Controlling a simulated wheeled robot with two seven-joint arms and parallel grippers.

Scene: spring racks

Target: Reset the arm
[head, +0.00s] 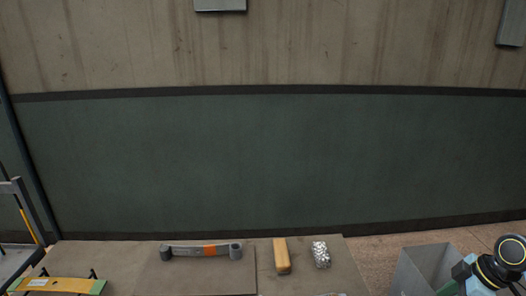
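Part of what looks like my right arm shows at the bottom right corner of the head view, as a dark round joint with a yellow ring and a light blue part beside it. It is at the right side of a grey open bin (408,274). No fingertips of my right gripper can be made out. My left arm and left gripper are not in view.
A table (120,257) runs along the bottom. On it lie a grey link with an orange band (210,249), a yellow-tan block (281,256), a speckled silver piece (321,254) and a yellow-green strip (55,285). A dark metal frame (28,215) stands at left.

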